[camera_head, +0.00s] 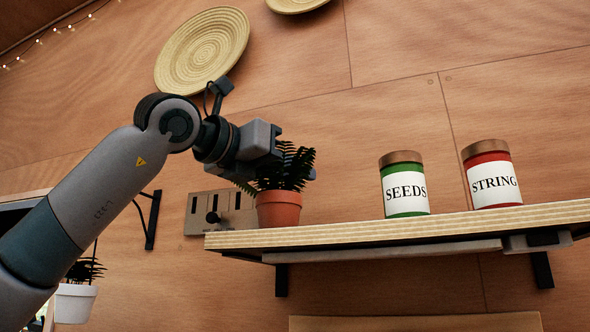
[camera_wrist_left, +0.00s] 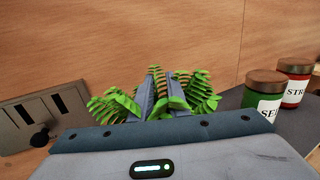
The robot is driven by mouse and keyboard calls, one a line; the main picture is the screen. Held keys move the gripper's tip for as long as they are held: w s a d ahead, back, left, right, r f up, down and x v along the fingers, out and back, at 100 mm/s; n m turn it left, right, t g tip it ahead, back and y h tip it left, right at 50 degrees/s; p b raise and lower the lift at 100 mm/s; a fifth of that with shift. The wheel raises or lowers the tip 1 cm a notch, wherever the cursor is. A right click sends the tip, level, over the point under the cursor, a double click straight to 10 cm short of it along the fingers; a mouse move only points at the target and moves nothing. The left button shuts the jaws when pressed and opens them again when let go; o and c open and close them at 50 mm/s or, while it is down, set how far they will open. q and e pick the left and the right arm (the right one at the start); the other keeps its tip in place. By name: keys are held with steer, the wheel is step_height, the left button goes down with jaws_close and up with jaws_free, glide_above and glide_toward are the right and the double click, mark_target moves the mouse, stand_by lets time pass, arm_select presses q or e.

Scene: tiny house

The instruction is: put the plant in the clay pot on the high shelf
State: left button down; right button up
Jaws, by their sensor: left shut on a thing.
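The plant in the clay pot (camera_head: 278,208) is upright at the left end of the high shelf (camera_head: 390,232), its pot base level with the shelf top. I cannot tell whether its full weight rests there. My left gripper (camera_head: 278,160) comes in from the left and is shut on the plant among its dark fronds. In the left wrist view the green fronds (camera_wrist_left: 112,107) show around the fingers (camera_wrist_left: 160,92), and the pot is hidden below. My right gripper is in neither view.
A green SEEDS tin (camera_head: 405,188) and a red STRING tin (camera_head: 491,177) stand on the shelf to the right, with free shelf between pot and tins. A wall panel with a knob (camera_head: 208,212) is behind the pot. A white-potted plant (camera_head: 75,302) is lower left.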

arm_select(q)
steer(key=shift+s+f, duration=0.1)
steer(key=c, duration=1.7)
jaws_free()
steer(key=shift+s+a+b, duration=0.35)
steer(key=shift+s+b, duration=0.05)
steer(key=shift+b, duration=0.15)
steer(key=b+v, duration=0.5)
steer(key=v, duration=0.6)
